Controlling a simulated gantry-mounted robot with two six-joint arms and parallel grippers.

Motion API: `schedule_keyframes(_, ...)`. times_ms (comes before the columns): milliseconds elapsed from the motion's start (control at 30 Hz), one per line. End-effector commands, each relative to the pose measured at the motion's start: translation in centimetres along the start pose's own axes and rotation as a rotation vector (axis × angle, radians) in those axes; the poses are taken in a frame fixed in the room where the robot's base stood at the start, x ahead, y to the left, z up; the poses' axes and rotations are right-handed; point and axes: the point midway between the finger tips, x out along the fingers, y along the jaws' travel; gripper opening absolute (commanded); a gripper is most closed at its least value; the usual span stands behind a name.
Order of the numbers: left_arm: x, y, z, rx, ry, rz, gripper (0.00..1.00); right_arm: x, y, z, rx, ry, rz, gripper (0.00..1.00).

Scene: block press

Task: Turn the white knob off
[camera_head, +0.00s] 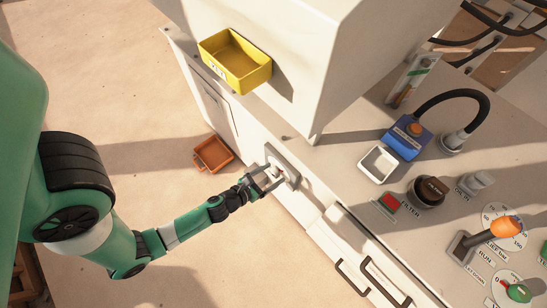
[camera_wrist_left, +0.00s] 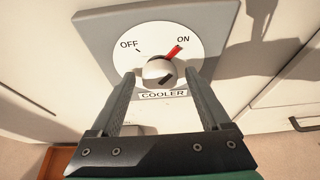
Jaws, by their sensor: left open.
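The white knob (camera_wrist_left: 157,70) sits on a round white dial (camera_wrist_left: 150,42) marked OFF at left and ON at right, with a COOLER label below. Its red pointer (camera_wrist_left: 174,51) points toward ON. In the head view the dial's grey plate (camera_head: 291,168) is on the side of the white machine. My left gripper (camera_wrist_left: 160,76) is open, with one finger on either side of the knob's lower part. I cannot tell whether the fingers touch it. The left gripper (camera_head: 270,180) also shows in the head view, reaching the dial from the left. My right gripper is not in view.
A yellow bin (camera_head: 236,62) is fixed on the machine above the dial. An orange tray (camera_head: 213,153) lies left of it. The worktop at right holds a blue box (camera_head: 407,140), a white tray (camera_head: 377,164), a FILTER knob (camera_head: 430,190) and an orange-topped lever (camera_head: 504,226). Drawer handles (camera_head: 352,278) stick out below.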

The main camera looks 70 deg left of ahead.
Motion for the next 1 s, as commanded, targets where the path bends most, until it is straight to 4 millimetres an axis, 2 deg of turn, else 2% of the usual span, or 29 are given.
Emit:
schedule_keyframes(67,0.0,0.0,0.0,0.000,0.000,0.000,0.79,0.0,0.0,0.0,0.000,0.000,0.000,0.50)
schedule_keyframes(500,0.0,0.0,0.0,-0.001,0.000,0.000,0.00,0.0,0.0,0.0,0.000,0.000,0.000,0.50)
schedule_keyframes(767,-0.1,0.1,0.1,-0.011,0.000,-0.002,0.00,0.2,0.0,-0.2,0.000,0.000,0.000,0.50)
schedule_keyframes(1000,-0.1,0.1,0.3,-0.061,0.001,-0.022,0.00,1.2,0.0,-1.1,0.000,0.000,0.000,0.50)
